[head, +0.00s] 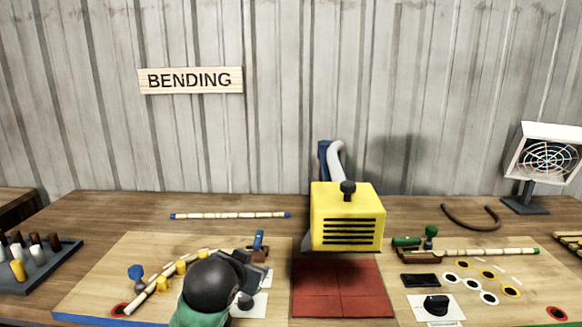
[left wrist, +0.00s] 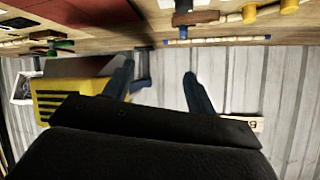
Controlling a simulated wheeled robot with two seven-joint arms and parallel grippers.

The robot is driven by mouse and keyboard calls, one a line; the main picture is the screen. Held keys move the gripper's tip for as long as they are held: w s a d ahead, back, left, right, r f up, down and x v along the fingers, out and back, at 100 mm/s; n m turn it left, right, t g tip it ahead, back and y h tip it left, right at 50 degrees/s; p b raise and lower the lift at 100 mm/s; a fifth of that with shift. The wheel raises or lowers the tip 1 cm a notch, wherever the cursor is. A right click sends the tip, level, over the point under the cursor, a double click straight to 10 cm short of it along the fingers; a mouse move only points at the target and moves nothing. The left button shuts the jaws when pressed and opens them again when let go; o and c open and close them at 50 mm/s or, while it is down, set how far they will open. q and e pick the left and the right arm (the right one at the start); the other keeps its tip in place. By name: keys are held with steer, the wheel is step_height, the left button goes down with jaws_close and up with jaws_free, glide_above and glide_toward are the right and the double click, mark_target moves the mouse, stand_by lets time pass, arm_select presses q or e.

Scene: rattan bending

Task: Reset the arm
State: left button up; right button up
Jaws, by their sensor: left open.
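My left gripper (head: 257,268) is over the right part of the left wooden board, its arm coming up from the bottom edge. In the left wrist view my left gripper (left wrist: 160,85) has two dark blue fingers spread well apart with nothing between them. That view is upside down, with the wall behind the fingers. My right gripper shows in neither view.
A yellow slotted machine (head: 347,215) stands at the middle above a red mat (head: 341,290). A straight pole with blue ends (head: 230,215) lies behind the left board (head: 90,305). The right board holds a rod (head: 485,252) and several rings. A peg rack (head: 45,272) is at left.

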arm_select(q)
steer(key=s+a+f+n+g, duration=0.15)
steer(key=s+f+g, duration=0.25)
steer(key=s+f, duration=0.95)
steer(key=s+a+f+n+g, duration=0.1)
steer(key=s+a+f+g, duration=0.2)
steer(key=s+f, duration=1.05)
steer(key=s+f+g+p, duration=0.1)
steer(key=s+f+g, duration=0.1)
steer(key=s+f, duration=0.6)
steer(key=shift+f+g+y, duration=0.3)
steer(key=shift+f, duration=0.5)
steer(key=shift+d+n, duration=0.1)
steer(key=shift+n, duration=0.15)
